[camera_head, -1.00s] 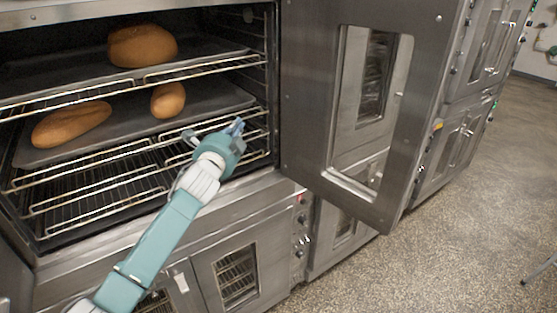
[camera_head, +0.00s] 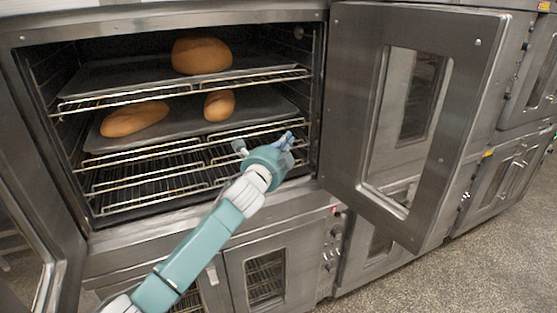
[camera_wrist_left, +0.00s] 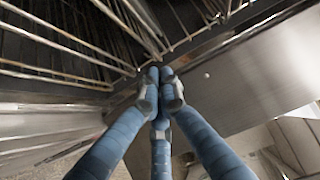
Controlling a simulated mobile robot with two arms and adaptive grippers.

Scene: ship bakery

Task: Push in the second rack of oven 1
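The open upper oven (camera_head: 180,18) holds several wire racks; I take it for oven 1, though no label is readable. The top rack (camera_head: 120,97) bears a dark tray with one round loaf (camera_head: 202,55). The second rack (camera_head: 130,154) bears a dark tray (camera_head: 170,130) with a long loaf (camera_head: 134,119) and a small one (camera_head: 219,105). My left gripper (camera_head: 287,141) is at the right front of the second rack and the bare racks below. Its blue fingers (camera_wrist_left: 161,78) meet at the tips, empty, near rack wires; contact is unclear. My right gripper is not in view.
The right oven door (camera_head: 350,120) stands open to the right of my gripper. The left door (camera_head: 62,255) is also open. A closed lower oven (camera_head: 265,278) is below. Free floor (camera_head: 490,260) lies at the right.

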